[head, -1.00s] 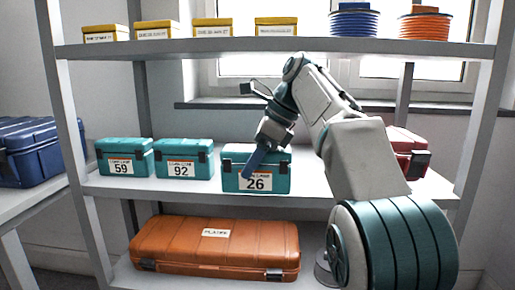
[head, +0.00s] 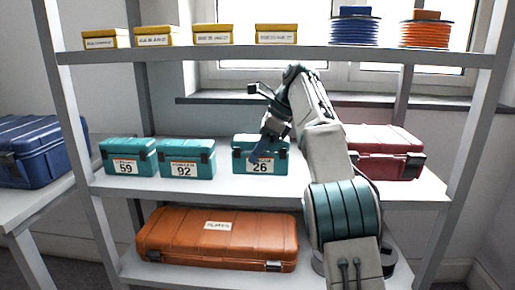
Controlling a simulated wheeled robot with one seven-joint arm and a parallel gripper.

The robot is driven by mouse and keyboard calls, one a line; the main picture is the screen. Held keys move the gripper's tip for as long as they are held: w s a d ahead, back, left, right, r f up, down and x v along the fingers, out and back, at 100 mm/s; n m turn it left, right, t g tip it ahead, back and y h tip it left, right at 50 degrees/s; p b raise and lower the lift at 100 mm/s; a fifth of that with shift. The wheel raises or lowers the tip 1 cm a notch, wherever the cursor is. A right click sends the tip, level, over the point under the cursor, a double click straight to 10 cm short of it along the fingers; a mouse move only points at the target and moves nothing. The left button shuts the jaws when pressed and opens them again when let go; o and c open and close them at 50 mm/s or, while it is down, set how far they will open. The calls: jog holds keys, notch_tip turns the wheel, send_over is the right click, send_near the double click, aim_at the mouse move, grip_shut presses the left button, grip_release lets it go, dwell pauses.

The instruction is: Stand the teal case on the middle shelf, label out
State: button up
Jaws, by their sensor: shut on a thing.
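The teal case labelled 26 (head: 241,164) is upright at the middle shelf (head: 300,197), to the right of two other teal cases. Its label faces out towards me. The far finger is hidden. The case's base looks level with the shelf top, but I cannot tell whether it touches or hangs just above.
Teal cases 59 (head: 129,156) and 92 (head: 185,157) stand left, with a gap before case 26. A red case (head: 380,153) is to the right, partly behind my arm. An orange case (head: 217,238) lies below. Yellow boxes (head: 213,34) and spools (head: 354,30) are above.

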jog(key=shift+f+b, duration=0.45)
jog(key=shift+f, duration=0.2)
jog(key=o, duration=1.3)
jog(key=shift+f, duration=0.1)
jog(key=shift+r+p, duration=0.4)
jog(key=shift+r, duration=0.05)
jog(key=d+p, duration=0.1)
jog(key=d, duration=0.3)
jog(key=d+p, duration=0.1)
jog(key=d, duration=0.3)
jog(key=d+p, duration=0.1)
jog(key=d, duration=0.2)
jog(key=shift+s+d+r+p, duration=0.25)
jog(key=shift+d+r+p, duration=0.05)
jog(key=shift+d+p, duration=0.1)
jog(key=shift+d+f, duration=0.1)
jog(key=shift+d, duration=0.3)
jog(key=shift+s, duration=0.1)
